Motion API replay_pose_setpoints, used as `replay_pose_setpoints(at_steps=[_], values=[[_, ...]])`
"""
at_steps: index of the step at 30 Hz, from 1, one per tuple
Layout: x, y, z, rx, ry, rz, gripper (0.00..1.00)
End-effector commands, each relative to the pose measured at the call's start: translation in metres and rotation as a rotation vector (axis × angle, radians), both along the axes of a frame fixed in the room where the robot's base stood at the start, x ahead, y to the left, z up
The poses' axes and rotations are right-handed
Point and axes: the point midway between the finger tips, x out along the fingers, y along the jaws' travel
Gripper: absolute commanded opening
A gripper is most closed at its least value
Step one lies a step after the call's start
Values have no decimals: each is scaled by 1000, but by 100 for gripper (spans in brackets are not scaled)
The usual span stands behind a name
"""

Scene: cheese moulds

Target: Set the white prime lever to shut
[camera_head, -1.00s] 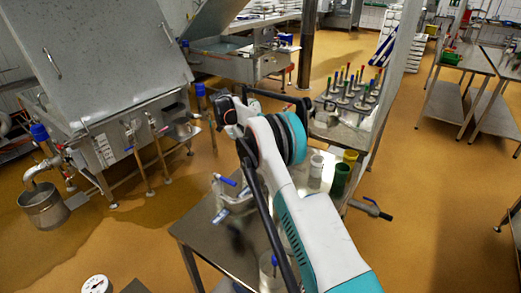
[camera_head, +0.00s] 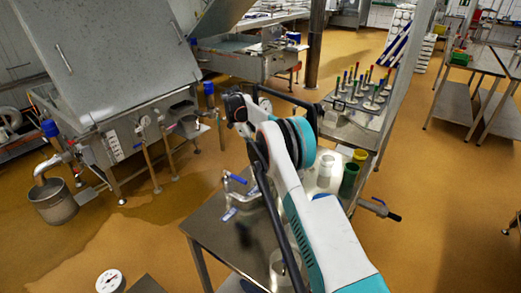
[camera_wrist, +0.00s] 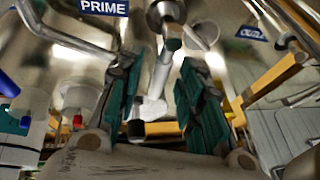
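In the wrist view a blue PRIME sign (camera_wrist: 103,7) hangs at the top. Right of it, a pale lever (camera_wrist: 160,76) runs down from a round metal fitting (camera_wrist: 166,13). My gripper (camera_wrist: 157,68) is open, with one green-padded finger on each side of the lever. I see gaps between the pads and the lever; I cannot tell how deep it sits between them. In the head view my arm hides the gripper's fingers and the lever.
A second blue sign (camera_wrist: 250,32) shows at the right of the wrist view. In the head view a steel table (camera_head: 218,232) carries a blue-handled valve (camera_head: 237,179) and a green cup (camera_head: 349,180). A large vat (camera_head: 100,60) stands left. Open floor lies right.

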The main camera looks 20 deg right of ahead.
Motion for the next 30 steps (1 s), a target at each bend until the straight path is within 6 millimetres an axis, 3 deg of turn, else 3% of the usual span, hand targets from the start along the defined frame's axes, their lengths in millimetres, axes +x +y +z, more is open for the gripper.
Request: replay_pose_setpoints(at_steps=[8,21,30], values=[[1,1,4,-1,1,0,35],[15,23,57,0,0,0,35],[17,27,68,-1,1,0,35]])
